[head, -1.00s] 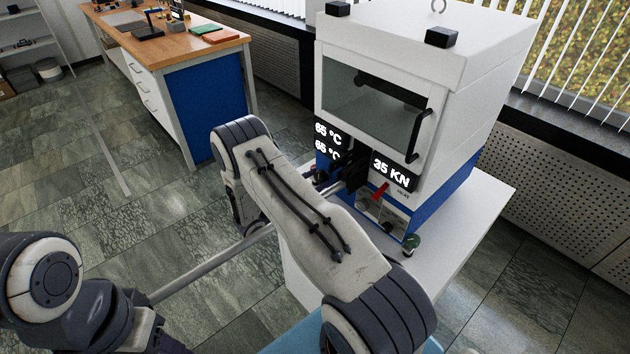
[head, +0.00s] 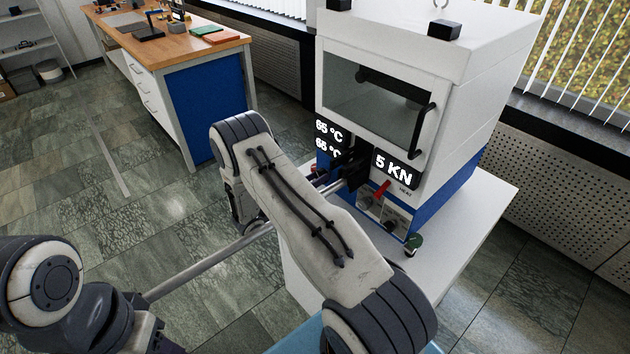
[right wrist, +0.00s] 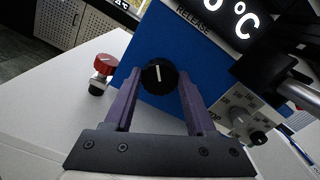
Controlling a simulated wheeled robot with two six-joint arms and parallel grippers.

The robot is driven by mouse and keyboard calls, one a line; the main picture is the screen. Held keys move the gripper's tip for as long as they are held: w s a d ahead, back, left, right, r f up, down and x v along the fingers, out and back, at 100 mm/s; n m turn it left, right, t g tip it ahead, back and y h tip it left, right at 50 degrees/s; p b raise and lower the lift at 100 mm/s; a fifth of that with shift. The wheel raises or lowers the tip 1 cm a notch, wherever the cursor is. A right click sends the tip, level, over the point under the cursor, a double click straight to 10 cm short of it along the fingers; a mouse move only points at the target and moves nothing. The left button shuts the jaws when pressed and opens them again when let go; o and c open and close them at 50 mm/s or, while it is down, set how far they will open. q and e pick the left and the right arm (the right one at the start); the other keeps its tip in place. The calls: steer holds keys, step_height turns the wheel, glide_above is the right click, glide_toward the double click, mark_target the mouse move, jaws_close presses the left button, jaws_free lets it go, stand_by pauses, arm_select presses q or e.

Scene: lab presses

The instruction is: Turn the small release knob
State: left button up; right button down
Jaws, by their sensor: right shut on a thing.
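The small release knob (right wrist: 158,78) is round and black with a white pointer mark, on the blue front panel of the press (head: 403,95). In the right wrist view it sits between the purple fingers of my right gripper (right wrist: 159,84), which is shut on it. The white pointer stands nearly upright in that view. In the head view my right arm hides the knob. The press display (head: 394,170) reads 5 KN. My left arm is at the lower left of the head view; its fingers cannot be made out.
A red-topped knob (right wrist: 105,65) stands left of the release knob in the wrist view, and a grey panel with another knob (right wrist: 258,138) lies to the right. A long metal rod (head: 205,263) crosses below my right arm. A wooden-topped bench (head: 180,45) stands behind left.

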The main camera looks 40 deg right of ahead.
steer(key=n, duration=0.4)
steer(key=shift+w, duration=0.1)
steer(key=shift+n, duration=1.9)
steer(key=shift+w+n, duration=0.1)
steer(key=shift+n, duration=0.2)
steer(key=shift+c, duration=1.1)
jaws_free()
